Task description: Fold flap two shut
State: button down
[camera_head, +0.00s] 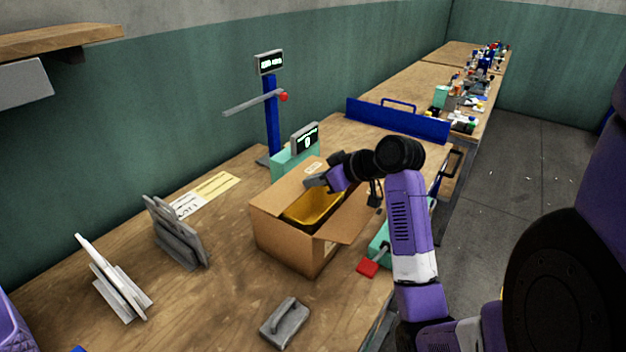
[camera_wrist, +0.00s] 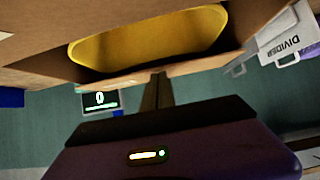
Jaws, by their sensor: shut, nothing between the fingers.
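A cardboard box (camera_head: 283,238) stands open on the workbench, with a yellow bin (camera_head: 315,206) inside. One flap (camera_head: 345,228) sticks outward at the near right side. Another flap (camera_head: 309,171) with a small round mark stands up at the far side. I cannot read which flap is number two. My gripper (camera_head: 314,182) is shut and empty at the box's far side, close to the far flap; I cannot tell if it touches. In the wrist view, my shut fingers (camera_wrist: 158,88) point at the box edge beside the yellow bin (camera_wrist: 150,38).
A blue post (camera_head: 271,115) with a lever and a small display (camera_head: 305,138) stand behind the box. Grey upright plates (camera_head: 174,235) and white ones (camera_head: 108,280) stand left. A blue barrier (camera_head: 395,120) crosses the bench.

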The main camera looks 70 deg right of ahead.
jog(key=shift+r, duration=0.15)
jog(key=shift+r+p, duration=0.7)
jog(key=shift+p, duration=0.15)
jog(key=shift+r, duration=0.1)
